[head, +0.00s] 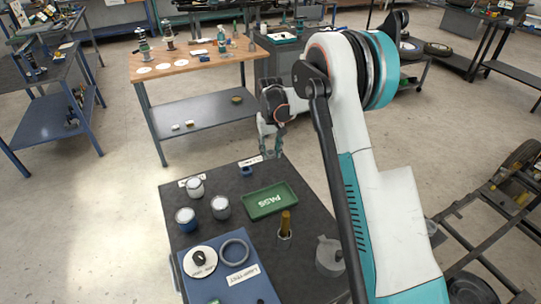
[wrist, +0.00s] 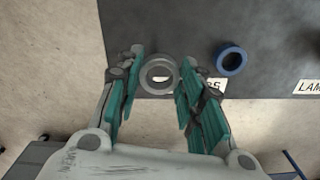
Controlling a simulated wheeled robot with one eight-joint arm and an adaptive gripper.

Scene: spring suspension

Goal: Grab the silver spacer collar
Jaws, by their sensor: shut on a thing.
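The silver spacer collar (wrist: 147,76) is a grey ring between the fingertips of my gripper (wrist: 161,60) in the wrist view. The teal-padded fingers are shut on it, one on each side. A bit of a white label shows through its hole. In the head view my gripper (head: 270,148) is at the far edge of the dark table, by a white label, and I cannot make out the collar there. I cannot tell whether the collar touches the table.
A blue ring (wrist: 231,60) lies to the right of the collar; it also shows in the head view (head: 246,171). On the dark table (head: 180,263) are a green PASS tray (head: 262,208), several cans, a brass-coloured upright part (head: 286,222) and a blue board (head: 262,293).

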